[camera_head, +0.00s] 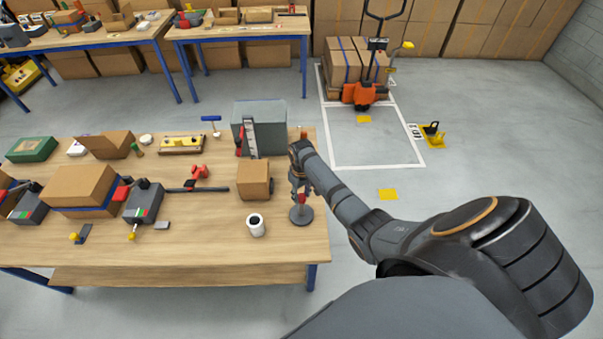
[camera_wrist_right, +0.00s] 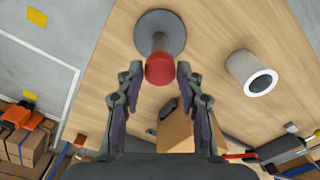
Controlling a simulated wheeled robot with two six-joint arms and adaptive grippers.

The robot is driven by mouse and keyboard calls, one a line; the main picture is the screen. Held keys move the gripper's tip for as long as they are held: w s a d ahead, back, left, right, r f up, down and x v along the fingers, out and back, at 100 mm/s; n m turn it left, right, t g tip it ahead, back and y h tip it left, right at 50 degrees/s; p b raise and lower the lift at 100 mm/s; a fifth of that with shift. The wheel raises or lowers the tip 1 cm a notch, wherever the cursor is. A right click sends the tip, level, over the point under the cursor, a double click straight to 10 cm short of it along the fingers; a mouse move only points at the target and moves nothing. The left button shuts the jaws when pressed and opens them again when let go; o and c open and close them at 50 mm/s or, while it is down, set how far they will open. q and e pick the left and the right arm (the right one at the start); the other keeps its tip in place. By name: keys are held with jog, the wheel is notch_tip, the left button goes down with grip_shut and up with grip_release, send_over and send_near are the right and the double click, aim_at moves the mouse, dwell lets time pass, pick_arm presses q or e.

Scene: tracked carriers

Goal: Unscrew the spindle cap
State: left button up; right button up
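The spindle stands upright on a round grey base (camera_head: 301,216) near the right end of the wooden table. Its red cap (camera_head: 301,198) sits on top of the post. In the right wrist view the red cap (camera_wrist_right: 159,69) is between the tips of my right gripper (camera_wrist_right: 159,72), with a small gap on each side. The grey base (camera_wrist_right: 160,33) shows beyond it. In the head view my right gripper (camera_head: 300,190) points down just above the cap, open and empty. My left gripper is not in view.
A white roll (camera_head: 256,225) and a cardboard box (camera_head: 254,180) stand left of the spindle. A grey bin (camera_head: 262,114) is behind. More boxes and tools cover the table's left side. The front strip of the table (camera_head: 200,245) is clear.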

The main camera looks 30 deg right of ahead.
jog(key=c, duration=0.4)
jog(key=shift+n, duration=0.3)
jog(key=shift+c, duration=0.5)
jog(key=n, duration=0.3)
jog(key=shift+n, duration=0.3)
jog(key=n, duration=0.4)
jog(key=shift+n, duration=0.8)
jog(key=n, duration=0.9)
jog(key=shift+n, duration=0.3)
